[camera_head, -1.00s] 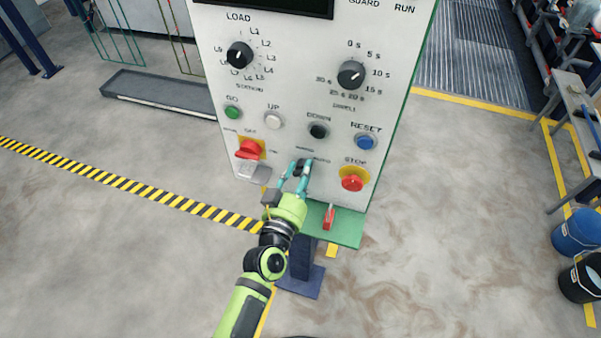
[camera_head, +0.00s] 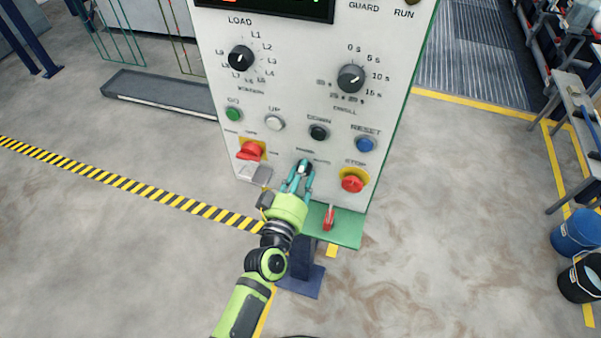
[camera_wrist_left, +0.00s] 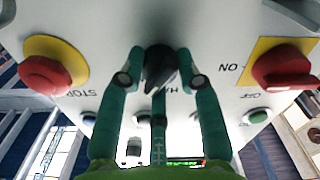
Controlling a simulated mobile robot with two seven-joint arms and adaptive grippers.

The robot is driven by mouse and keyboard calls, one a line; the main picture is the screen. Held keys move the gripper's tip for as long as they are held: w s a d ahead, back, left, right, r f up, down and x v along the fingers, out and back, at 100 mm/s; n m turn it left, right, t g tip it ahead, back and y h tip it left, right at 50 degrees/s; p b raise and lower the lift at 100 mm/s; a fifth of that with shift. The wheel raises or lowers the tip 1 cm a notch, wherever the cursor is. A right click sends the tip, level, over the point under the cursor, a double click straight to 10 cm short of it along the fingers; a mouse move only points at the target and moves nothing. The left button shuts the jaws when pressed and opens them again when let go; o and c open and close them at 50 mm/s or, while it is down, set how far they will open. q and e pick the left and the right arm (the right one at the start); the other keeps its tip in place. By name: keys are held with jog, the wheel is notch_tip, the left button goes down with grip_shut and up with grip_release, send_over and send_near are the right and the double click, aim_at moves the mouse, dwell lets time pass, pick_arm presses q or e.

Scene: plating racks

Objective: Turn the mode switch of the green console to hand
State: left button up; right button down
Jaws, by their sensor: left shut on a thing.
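The console (camera_head: 220,60) has a pale grey front panel and green edges. Its mode switch (camera_head: 304,167) is a small black knob low on the panel, between the red main switch and the stop button. My left gripper (camera_head: 301,178) reaches it from below, shut on the knob with a teal finger on either side. In the left wrist view the black knob (camera_wrist_left: 160,66) sits between the fingertips. Its labels are mostly hidden or too blurred to read, so I cannot tell its setting. My right gripper is not in view.
The red main switch (camera_head: 250,151) on yellow is left of the gripper; the red stop button (camera_head: 352,183) is right. Above are the black down button (camera_head: 318,132) and the blue reset button (camera_head: 365,144). A red-handled lever (camera_head: 328,218) stands on the green ledge below.

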pick_arm(q)
jog(key=n, duration=0.6)
jog(key=shift+s+d+f+n, duration=0.15)
jog(key=shift+f+n, duration=0.15)
jog(key=shift+n, duration=0.1)
dwell(0.4)
jog(key=o, duration=1.1)
jog(key=shift+o, duration=0.2)
jog(key=shift+d+r, duration=0.1)
jog(key=shift+r, duration=0.1)
jog(key=v, duration=1.2)
